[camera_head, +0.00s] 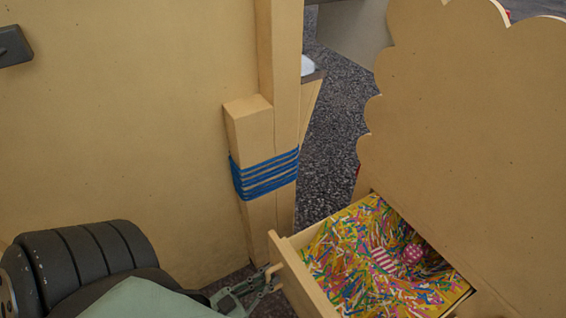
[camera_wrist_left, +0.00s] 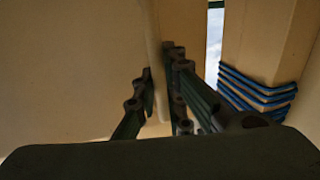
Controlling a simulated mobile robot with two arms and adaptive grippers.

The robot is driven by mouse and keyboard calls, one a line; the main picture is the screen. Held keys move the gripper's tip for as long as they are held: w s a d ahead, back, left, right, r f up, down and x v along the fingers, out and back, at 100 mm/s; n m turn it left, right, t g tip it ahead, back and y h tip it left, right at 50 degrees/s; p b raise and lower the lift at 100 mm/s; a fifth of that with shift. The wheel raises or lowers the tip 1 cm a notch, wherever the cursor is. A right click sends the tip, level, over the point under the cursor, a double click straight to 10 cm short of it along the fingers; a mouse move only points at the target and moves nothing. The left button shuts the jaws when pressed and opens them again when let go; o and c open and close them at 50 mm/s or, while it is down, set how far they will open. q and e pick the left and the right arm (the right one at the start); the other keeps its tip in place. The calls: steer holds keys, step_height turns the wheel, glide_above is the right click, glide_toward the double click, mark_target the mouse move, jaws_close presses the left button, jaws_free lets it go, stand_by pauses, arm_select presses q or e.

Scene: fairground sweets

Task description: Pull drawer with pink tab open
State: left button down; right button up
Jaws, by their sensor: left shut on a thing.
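The drawer (camera_head: 318,284) is pulled out from under a tan scalloped panel and stands open at the lower right of the head view. It holds many coloured paper strips, with pink-and-white striped and dotted items among them. My left gripper (camera_head: 256,288) is at the drawer's front, shut on its small pale handle (camera_head: 273,268). In the left wrist view, its fingers (camera_wrist_left: 160,92) close around a thin pale edge. I cannot make out a pink tab; the front face is mostly turned away or hidden. My right gripper is not in view.
A tan post (camera_head: 258,135) wrapped in blue cord (camera_head: 265,175) stands left of the drawer, beside a large tan wall (camera_head: 130,120). The scalloped panel (camera_head: 475,130) rises behind the drawer. Dark speckled floor (camera_head: 340,120) shows between them. A dark grey piece (camera_head: 14,46) is at upper left.

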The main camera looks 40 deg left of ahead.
arm_select(q)
steer(key=shift+s+a, duration=0.2)
steer(key=shift+s, duration=0.45)
steer(key=c, duration=1.8)
jaws_free()
steer(key=s+a, duration=0.2)
steer(key=s, duration=1)
steer(key=shift+w+d, duration=0.1)
